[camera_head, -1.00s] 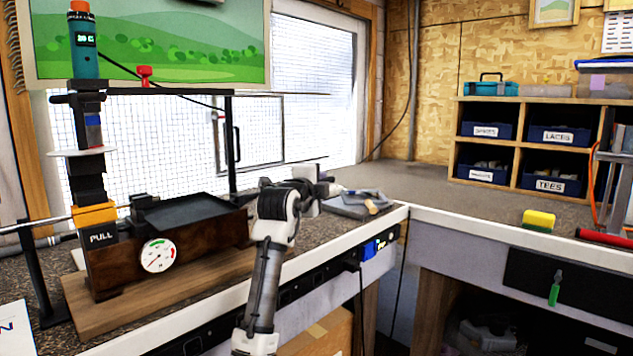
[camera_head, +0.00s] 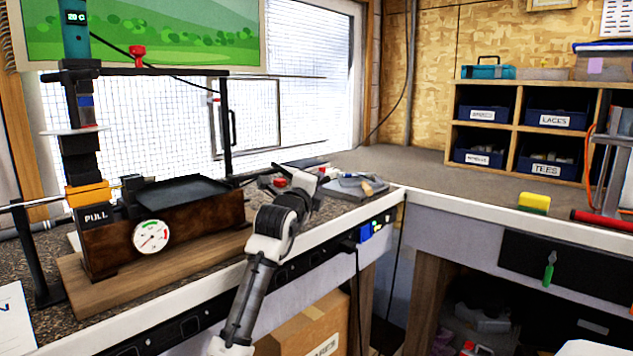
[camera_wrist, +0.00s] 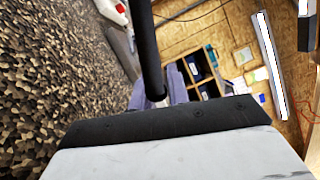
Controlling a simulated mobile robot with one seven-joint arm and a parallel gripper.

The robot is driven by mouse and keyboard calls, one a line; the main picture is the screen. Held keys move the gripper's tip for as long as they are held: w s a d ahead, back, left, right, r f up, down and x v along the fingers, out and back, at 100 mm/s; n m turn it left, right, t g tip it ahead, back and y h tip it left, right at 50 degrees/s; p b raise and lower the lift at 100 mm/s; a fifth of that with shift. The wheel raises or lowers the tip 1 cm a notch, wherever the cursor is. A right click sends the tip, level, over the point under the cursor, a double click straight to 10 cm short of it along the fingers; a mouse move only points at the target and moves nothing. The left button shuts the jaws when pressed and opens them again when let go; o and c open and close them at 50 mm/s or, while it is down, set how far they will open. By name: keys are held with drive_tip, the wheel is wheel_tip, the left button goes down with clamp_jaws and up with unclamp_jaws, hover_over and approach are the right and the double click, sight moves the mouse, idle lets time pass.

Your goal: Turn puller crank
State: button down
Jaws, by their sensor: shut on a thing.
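The puller (camera_head: 190,232) is a dark wooden box with a gauge and a PULL label, on a board on the left bench. My gripper (camera_wrist: 176,88) is shut on a black rod (camera_wrist: 150,45), which looks like the crank handle, in the wrist view. The rod comes down from the top edge and ends by the grey-purple fingers. In the head view my wrist is to the right of the puller, just over the bench. The fingers and most of the crank are hidden there by my arm.
A small red part (camera_head: 280,182) lies close left of my wrist. A grey cloth (camera_head: 358,187) lies just right of it. A black post (camera_head: 226,130) rises behind the puller. The back bench (camera_head: 420,170) is mostly clear towards the cubby shelf (camera_head: 530,135).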

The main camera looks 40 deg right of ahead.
drive_tip(key=shift+w+a+f, duration=0.1)
drive_tip(key=shift+w, duration=0.05)
drive_tip(key=c, duration=1.3)
unclamp_jaws()
drive_tip(key=shift+c, duration=0.2)
drive_tip(key=shift+a, duration=0.1)
drive_tip(key=b+v, duration=0.1)
drive_tip(key=v, duration=1.2)
drive_tip(key=shift+s+a, duration=0.2)
drive_tip(key=shift+a, duration=0.05)
drive_tip(key=shift+c, duration=0.2)
